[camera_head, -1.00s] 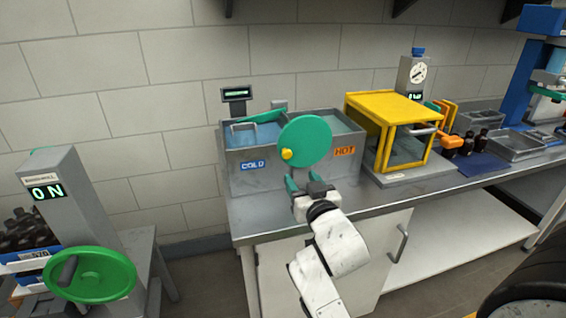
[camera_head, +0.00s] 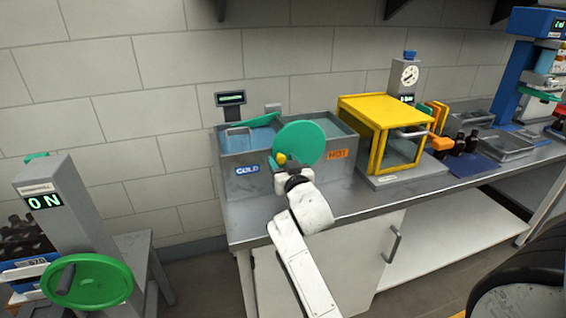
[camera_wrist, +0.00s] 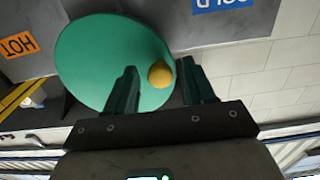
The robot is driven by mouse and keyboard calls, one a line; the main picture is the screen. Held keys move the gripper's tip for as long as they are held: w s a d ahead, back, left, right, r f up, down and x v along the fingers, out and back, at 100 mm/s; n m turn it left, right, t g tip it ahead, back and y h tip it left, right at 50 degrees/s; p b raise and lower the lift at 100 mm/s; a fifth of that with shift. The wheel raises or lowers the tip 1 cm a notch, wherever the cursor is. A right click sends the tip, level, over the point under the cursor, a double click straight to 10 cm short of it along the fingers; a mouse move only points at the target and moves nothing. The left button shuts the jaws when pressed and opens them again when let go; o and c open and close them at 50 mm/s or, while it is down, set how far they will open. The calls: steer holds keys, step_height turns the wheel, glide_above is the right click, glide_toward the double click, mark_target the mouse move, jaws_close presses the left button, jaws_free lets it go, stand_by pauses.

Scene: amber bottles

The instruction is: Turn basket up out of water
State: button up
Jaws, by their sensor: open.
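A grey twin water tank (camera_head: 240,185) stands on the steel bench, with a blue COLD label on its left and an orange HOT label on its right. A green disc (camera_head: 302,142) with a yellow knob (camera_head: 281,159) is on its front; it also shows in the wrist view (camera_wrist: 100,60). In the wrist view the yellow knob (camera_wrist: 160,73) lies between the fingers of my open gripper (camera_wrist: 160,85), with gaps on both sides. In the head view my gripper is mostly hidden by my own wrist. A basket handle (camera_head: 238,131) shows above the cold side. The basket itself is hidden in the tank.
A yellow-framed box (camera_head: 385,132) stands right of the tank, with orange and dark items beside it. A green handwheel (camera_head: 88,281) on a grey post marked ON stands at lower left.

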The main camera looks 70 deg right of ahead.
jaws_close()
stand_by(0.5)
